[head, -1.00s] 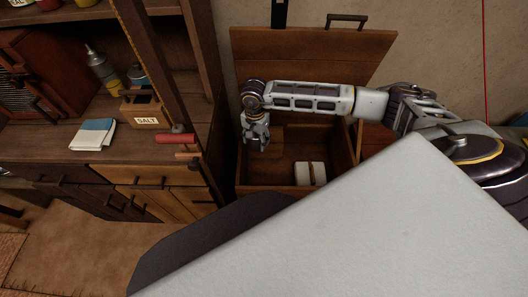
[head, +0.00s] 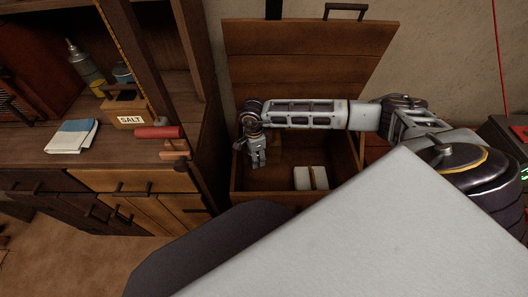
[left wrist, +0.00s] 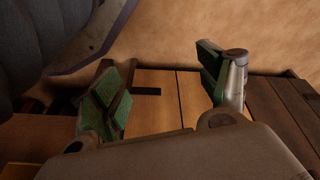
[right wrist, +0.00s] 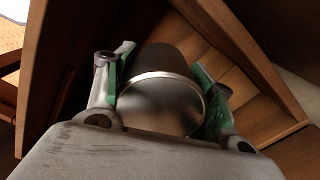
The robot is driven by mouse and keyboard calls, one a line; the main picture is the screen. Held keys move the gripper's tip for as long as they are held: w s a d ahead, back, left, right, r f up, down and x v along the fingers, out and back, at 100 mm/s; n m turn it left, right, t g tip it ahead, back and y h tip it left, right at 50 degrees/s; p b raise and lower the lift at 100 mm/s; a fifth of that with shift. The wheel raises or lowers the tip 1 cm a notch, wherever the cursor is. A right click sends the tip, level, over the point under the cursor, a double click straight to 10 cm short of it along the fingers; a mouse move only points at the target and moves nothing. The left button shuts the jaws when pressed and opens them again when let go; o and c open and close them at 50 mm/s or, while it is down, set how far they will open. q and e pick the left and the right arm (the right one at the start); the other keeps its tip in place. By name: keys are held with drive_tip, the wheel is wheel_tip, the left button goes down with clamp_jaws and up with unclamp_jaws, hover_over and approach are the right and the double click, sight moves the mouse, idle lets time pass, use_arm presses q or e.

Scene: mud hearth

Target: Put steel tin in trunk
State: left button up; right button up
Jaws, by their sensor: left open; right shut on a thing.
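The wooden trunk (head: 250,196) stands open against the wall in the head view, its lid (head: 312,62) raised behind it. My right gripper (head: 258,164) hangs pointing down over the left part of the trunk's opening. In the right wrist view my right gripper (right wrist: 165,88) is shut on the steel tin (right wrist: 160,106), a round, shiny metal tin with a dark side. Wooden trunk boards surround it there. The tin cannot be made out in the head view. My left gripper (left wrist: 165,88) is open and empty in the left wrist view, away from the trunk.
A white block-like thing with a brown band (head: 311,178) lies inside the trunk, right of my right gripper. A cupboard (head: 130,180) stands to the left, with a salt box (head: 126,118), folded cloth (head: 72,136) and red rolling pin (head: 158,132). The trunk's left floor looks free.

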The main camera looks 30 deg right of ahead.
wheel_tip(320, 180, down, 9)
drive_tip(key=d+m+b, duration=0.2)
drive_tip(key=m+b, duration=0.4)
use_arm(q)
drive_tip(key=w+d+r+t+h+b, duration=0.1)
drive_tip(key=w+d+r+b, duration=0.2)
drive_tip(key=r+b, duration=0.3)
drive_tip(key=shift+r+b, duration=0.3)
drive_tip(key=shift+r, duration=2.3)
use_arm(e)
drive_tip(key=m, duration=0.7)
hover_over(264, 189)
wheel_tip(264, 189, down, 9)
drive_tip(key=shift+s+r, duration=0.15)
drive_tip(key=shift+r, duration=0.05)
use_arm(q)
drive_tip(key=shift+w, duration=0.1)
use_arm(e)
wheel_tip(264, 189, down, 6)
drive_tip(key=shift+f+b, duration=0.1)
drive_tip(key=shift+b, duration=1.05)
use_arm(q)
drive_tip(key=shift+t+h, duration=0.4)
drive_tip(key=shift+t, duration=0.2)
drive_tip(key=f, duration=0.3)
drive_tip(key=d+f, duration=0.1)
drive_tip(key=shift+w+d+f, duration=0.1)
drive_tip(key=shift+w+f, duration=0.15)
drive_tip(key=shift+f, duration=0.15)
